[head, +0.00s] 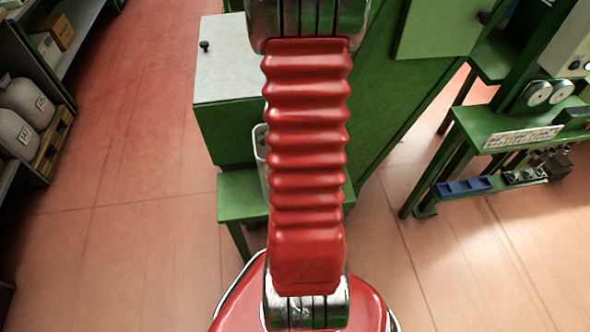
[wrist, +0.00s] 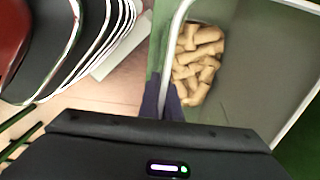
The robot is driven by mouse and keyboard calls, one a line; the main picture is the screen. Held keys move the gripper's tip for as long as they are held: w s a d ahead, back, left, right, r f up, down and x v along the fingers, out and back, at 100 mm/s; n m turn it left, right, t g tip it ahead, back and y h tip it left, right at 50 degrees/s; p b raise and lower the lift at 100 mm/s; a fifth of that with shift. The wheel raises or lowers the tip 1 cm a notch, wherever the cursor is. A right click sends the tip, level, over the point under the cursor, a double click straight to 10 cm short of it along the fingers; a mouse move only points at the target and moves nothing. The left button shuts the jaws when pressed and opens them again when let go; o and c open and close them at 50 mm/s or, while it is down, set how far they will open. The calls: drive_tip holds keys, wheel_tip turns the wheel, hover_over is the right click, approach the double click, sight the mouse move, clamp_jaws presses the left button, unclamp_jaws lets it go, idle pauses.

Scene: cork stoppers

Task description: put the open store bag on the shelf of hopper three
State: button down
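An open-topped grey container (wrist: 255,65) with a pale rim fills the right of the wrist view, with several cork stoppers (wrist: 196,62) at its bottom. I cannot tell whether it is the store bag. The dark blue fingers of my gripper (wrist: 164,98) sit on either side of its left rim, close against the wall, and look shut on it. In the head view a strip of a pale container (head: 262,150) shows beside my arm, over a green shelf (head: 238,199). My arm hides the rest of it and my gripper there. No number marks hopper three.
A green cabinet with a grey top (head: 232,62) stands behind the shelf. A green bench (head: 497,130) with reels and a blue tray (head: 464,187) stands on the right. The floor between is clear.

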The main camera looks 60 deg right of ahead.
drive_tip(key=c, duration=2)
unclamp_jaws()
drive_tip(key=shift+r, duration=0.1)
wheel_tip(320, 180, up, 12)
drive_tip(key=shift+r, duration=0.1)
drive_tip(key=w+a+r+n+t+h, duration=0.1)
drive_tip(key=w+a+r+n, duration=0.35)
drive_tip(key=a+n, duration=0.2)
drive_tip(key=w+a+r+n+t, duration=0.1)
drive_tip(key=w+a+r+n, duration=0.4)
drive_tip(key=a, duration=0.3)
drive_tip(key=s+a+r+n+t, duration=0.1)
drive_tip(key=a+r+n, duration=0.1)
drive_tip(key=a+n, duration=0.3)
drive_tip(key=s+a+r+n+t, duration=0.1)
drive_tip(key=a+r+n, duration=0.2)
drive_tip(key=a+n, duration=0.3)
drive_tip(key=s+a+r+n+t+y, duration=0.1)
drive_tip(key=a+r+n, duration=0.1)
drive_tip(key=a+n, duration=0.3)
drive_tip(key=shift+s+a+r+t, duration=0.1)
drive_tip(key=shift+a+r+t, duration=0.05)
drive_tip(key=shift+a, duration=0.25)
drive_tip(key=shift+s+a+r+t, duration=0.1)
drive_tip(key=shift+a+r+t, duration=0.05)
drive_tip(key=shift+a, duration=0.25)
